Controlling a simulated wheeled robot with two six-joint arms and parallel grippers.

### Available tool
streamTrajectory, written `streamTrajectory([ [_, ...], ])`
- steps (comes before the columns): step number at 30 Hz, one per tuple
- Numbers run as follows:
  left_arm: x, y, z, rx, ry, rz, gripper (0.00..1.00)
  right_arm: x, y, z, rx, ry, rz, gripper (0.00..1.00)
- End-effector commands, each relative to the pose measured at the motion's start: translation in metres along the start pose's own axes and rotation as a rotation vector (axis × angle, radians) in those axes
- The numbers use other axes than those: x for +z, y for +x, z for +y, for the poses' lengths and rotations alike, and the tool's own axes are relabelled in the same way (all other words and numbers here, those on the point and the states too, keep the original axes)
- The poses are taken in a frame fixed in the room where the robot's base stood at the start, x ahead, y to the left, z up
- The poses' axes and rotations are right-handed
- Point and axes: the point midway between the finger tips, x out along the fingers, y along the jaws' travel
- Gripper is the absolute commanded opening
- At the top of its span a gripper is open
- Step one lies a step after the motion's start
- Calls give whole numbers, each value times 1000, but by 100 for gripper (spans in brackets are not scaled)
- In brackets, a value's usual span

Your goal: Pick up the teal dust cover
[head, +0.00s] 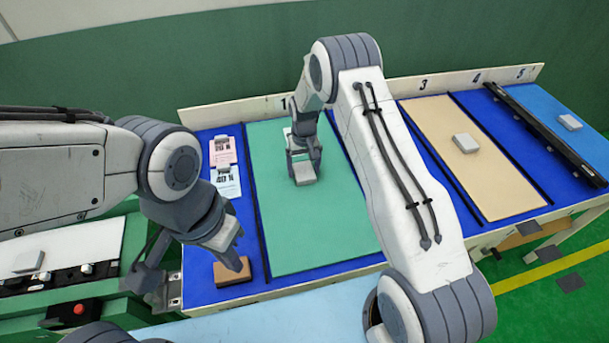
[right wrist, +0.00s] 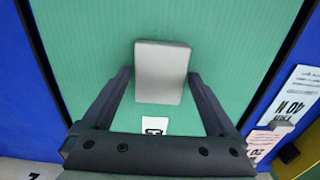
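The teal dust cover (head: 297,237) lies flat on the blue table in the bay marked 1; it also fills much of the right wrist view (right wrist: 90,35). A light grey block (head: 304,173) rests on its upper part and also shows in the right wrist view (right wrist: 162,72). My right gripper (head: 303,163) is low over the cover, its fingers spread on either side of the block with narrow gaps. My left gripper (head: 194,272) is open and empty near the table's front left corner.
A brown block (head: 233,272) lies beside my left gripper. Pink (head: 222,150) and pale blue (head: 226,182) cards lie left of the cover. A tan sheet (head: 480,185) with a grey block (head: 466,143) and a long black rail (head: 545,133) are at right.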

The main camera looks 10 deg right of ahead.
Motion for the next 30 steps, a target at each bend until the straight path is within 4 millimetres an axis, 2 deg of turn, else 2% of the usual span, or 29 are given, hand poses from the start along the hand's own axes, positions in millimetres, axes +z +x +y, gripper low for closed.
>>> streamTrajectory([
  [1,0,0,0,0,0,0,0,0,0,0,0,0,0,69],
  [5,0,0,0,0,0,0,0,0,0,0,0,0,0,20],
  [6,0,0,0,0,0,0,0,0,0,0,0,0,0,4],
  [7,0,0,0,0,0,0,0,0,0,0,0,0,0,0],
  [14,0,0,0,0,0,0,0,-1,-2,0,0,0,1,0],
  [19,0,4,0,0,0,0,0,-1,-10,0,0,0,4,0],
  [23,0,10,-1,0,0,0,0,-2,-27,0,0,0,6,0],
  [25,1,15,-1,0,0,0,0,-2,-43,0,-1,0,8,0],
  [30,1,22,-2,0,0,0,0,36,-64,12,0,2,2,0],
])
